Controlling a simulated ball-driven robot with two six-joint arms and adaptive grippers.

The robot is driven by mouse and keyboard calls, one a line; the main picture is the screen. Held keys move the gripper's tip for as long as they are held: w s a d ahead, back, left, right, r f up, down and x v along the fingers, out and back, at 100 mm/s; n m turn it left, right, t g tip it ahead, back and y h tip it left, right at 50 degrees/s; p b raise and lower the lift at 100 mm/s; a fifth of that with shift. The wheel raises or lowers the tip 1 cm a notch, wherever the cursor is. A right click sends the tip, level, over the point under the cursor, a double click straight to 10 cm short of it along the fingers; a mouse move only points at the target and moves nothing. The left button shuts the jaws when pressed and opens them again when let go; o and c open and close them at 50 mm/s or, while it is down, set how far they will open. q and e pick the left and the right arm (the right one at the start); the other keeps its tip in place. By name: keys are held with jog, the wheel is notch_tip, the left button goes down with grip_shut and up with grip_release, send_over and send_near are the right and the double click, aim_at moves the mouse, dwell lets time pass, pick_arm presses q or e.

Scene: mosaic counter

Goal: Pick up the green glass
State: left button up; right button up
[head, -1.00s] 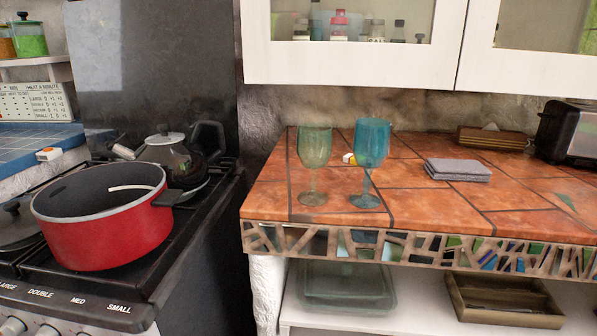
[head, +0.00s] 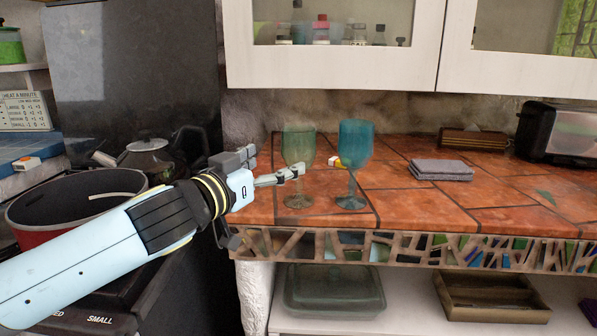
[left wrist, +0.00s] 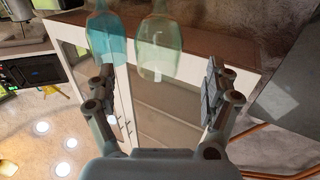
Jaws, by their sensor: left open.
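The green glass (head: 298,146), a pale clear goblet, stands upright near the left end of the tiled counter (head: 420,205). It also shows in the left wrist view (left wrist: 160,50), between and just beyond the finger ends. A blue glass (head: 355,150) stands close to its right; it shows left of the green one in the left wrist view (left wrist: 108,42). My left gripper (head: 268,167) is open and empty beside the green glass at bowl and stem height. One finger reaches near the stem; I cannot tell whether it touches. My right gripper is not in view.
A red pot (head: 25,238) and a kettle (head: 145,157) are on the stove at left. A folded grey cloth (head: 441,170) and a toaster (head: 556,132) are further right on the counter. White cabinets (head: 335,75) hang above. The counter right of the blue glass is mostly clear.

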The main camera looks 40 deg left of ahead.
aim_at(291, 152)
pick_arm(q)
jog(key=w+p, duration=0.1)
jog(key=w, duration=0.2)
jog(key=shift+w+r, duration=0.1)
jog(key=shift+w, duration=0.3)
jog(key=w+p, duration=0.1)
jog(key=w, duration=0.4)
jog(key=shift+w+a+r+p, duration=0.1)
jog(key=shift+w+p, duration=0.1)
jog(key=shift+p, duration=0.2)
jog(key=c, duration=1.1)
jog(key=shift+c, duration=1.4)
